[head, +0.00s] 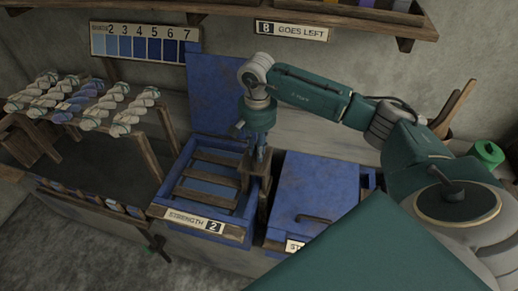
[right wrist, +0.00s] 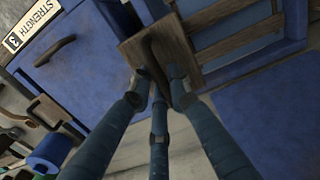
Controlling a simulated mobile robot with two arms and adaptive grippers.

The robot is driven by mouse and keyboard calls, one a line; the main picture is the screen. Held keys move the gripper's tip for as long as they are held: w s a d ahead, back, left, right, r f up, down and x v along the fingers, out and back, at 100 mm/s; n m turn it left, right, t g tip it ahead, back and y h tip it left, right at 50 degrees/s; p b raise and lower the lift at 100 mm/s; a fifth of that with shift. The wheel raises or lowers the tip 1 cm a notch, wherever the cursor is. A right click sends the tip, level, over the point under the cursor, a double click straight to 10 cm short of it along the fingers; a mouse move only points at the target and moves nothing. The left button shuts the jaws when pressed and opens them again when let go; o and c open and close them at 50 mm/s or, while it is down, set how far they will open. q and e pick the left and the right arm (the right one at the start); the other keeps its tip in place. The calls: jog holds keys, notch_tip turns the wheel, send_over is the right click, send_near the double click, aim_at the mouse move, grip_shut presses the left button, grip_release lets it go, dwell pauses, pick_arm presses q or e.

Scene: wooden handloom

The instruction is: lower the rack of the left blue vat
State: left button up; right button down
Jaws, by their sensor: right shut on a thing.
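The left blue vat (head: 238,232), labelled STRENGTH 2, stands open with its blue lid (head: 215,90) upright behind it. Its wooden rack (head: 200,188) shows as several slats across the opening, above a blue surface; the slats also show in the right wrist view (right wrist: 238,40). My right gripper (head: 258,158) is at the vat's right side. In the right wrist view its fingers (right wrist: 160,85) close around a dark wooden handle on a wooden block (right wrist: 135,48) beside the slats. The fingers partly hide the handle. My left gripper is not in view.
A second blue vat (head: 318,185) with its lid down stands close on the right. Several skeins (head: 75,100) hang on a wooden stand at the left. A shade chart (head: 140,42) and a sign (head: 293,31) reading "8 GOES LEFT" are behind. A shelf overhangs the back.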

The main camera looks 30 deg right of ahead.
jog(key=shift+w+a+f+b, duration=0.15)
jog(key=shift+f+b, duration=2.3)
jog(key=shift+f, duration=0.55)
jog(key=shift+w+a+f+b, duration=0.1)
jog(key=shift+f+b, duration=2.3)
jog(key=shift+f, duration=0.55)
jog(key=c, duration=2)
grip_release()
jog(key=o, duration=1.4)
jog(key=shift+w+a+f, duration=0.1)
jog(key=shift+w+a, duration=0.05)
jog(key=shift+w, duration=0.05)
jog(key=shift+o, duration=0.2)
jog(key=shift+s, duration=0.15)
jog(key=shift+d, duration=0.2)
